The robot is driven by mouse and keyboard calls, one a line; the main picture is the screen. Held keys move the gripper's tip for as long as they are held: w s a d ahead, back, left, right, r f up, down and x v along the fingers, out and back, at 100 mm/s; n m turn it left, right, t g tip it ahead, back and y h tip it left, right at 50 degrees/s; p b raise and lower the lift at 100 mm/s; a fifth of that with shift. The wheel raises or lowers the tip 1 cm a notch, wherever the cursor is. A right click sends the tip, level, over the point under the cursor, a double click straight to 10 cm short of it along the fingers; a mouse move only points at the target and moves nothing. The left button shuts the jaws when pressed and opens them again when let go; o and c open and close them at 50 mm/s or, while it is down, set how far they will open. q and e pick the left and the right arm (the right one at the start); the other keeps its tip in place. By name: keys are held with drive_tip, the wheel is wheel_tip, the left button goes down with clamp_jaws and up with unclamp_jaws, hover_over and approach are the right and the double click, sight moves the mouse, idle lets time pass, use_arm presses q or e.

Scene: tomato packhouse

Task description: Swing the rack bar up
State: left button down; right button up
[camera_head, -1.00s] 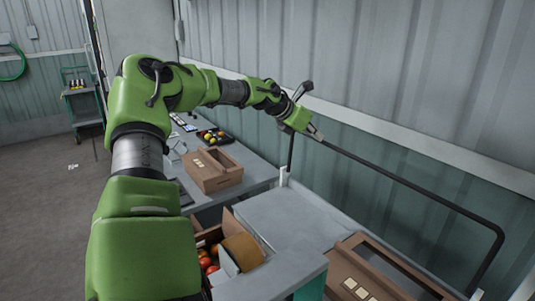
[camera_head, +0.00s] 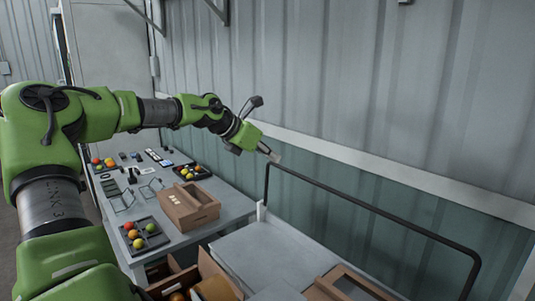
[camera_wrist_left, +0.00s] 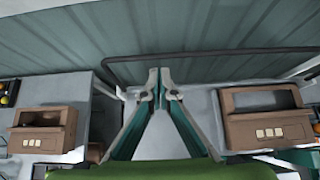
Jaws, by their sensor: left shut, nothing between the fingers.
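The rack bar (camera_head: 372,207) is a thin black U-shaped bar. It stands raised above the grey rack top (camera_head: 262,245), in front of the wall, with its long side running from upper left to lower right. It also shows in the left wrist view (camera_wrist_left: 215,53), crossing just beyond the fingertips. My left gripper (camera_head: 274,155) is at the bar's left upper corner. In the left wrist view its fingers (camera_wrist_left: 159,76) are closed together with nothing between them. I cannot tell whether the tips touch the bar. My right gripper is not in view.
A cardboard box (camera_head: 190,208) stands on the table left of the rack, with trays of tomatoes (camera_head: 145,236) beside it. Another box (camera_head: 345,284) is at the lower right. The corrugated wall (camera_head: 400,90) is close behind the bar.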

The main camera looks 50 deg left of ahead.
use_arm(q)
drive_tip(key=shift+v, duration=1.1)
